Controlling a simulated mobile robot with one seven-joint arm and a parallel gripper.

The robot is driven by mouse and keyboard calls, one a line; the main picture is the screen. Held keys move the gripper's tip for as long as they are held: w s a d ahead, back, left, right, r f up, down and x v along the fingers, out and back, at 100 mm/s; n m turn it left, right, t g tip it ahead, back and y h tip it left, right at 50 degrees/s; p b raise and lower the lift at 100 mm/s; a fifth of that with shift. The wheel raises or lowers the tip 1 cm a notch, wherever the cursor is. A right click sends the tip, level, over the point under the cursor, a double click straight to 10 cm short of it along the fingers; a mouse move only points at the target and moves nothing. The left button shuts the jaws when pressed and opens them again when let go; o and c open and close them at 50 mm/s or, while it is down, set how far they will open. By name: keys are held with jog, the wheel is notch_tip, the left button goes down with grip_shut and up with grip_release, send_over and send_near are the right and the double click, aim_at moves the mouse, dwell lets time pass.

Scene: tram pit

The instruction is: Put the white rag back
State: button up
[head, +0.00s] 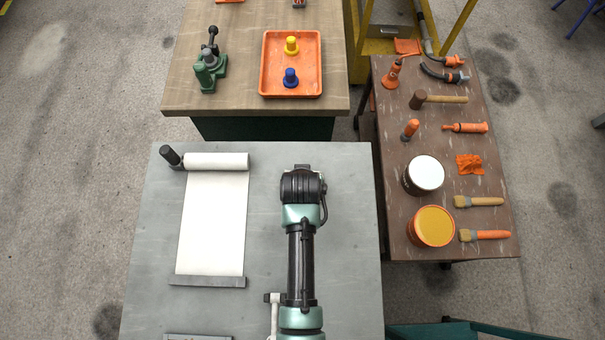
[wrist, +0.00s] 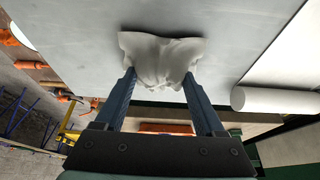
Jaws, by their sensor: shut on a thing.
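The white rag (wrist: 160,52) is a crumpled, pale cloth in the wrist view. My gripper (wrist: 160,76) is shut on it, with a blue finger at each side and the cloth bunched between them. The rag shows against the grey tabletop; I cannot tell whether it touches it. In the head view my arm reaches over the grey table (head: 345,215), right of the paper sheet. My gripper and the rag are hidden there beneath my wrist.
A paper roll (head: 216,161) with its sheet pulled out lies left on the grey table. Behind stands a wooden bench with an orange tray (head: 264,72) and a green tool (head: 209,72). The brown table (head: 437,190) at right holds paint cans, brushes, a mallet and an orange rag (head: 469,164).

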jog(key=shift+f, duration=0.15)
jog(key=shift+f, duration=0.15)
jog(key=o, duration=1.2)
jog(key=shift+c, duration=0.2)
jog(key=shift+f+b, duration=0.15)
jog(key=shift+b, duration=0.35)
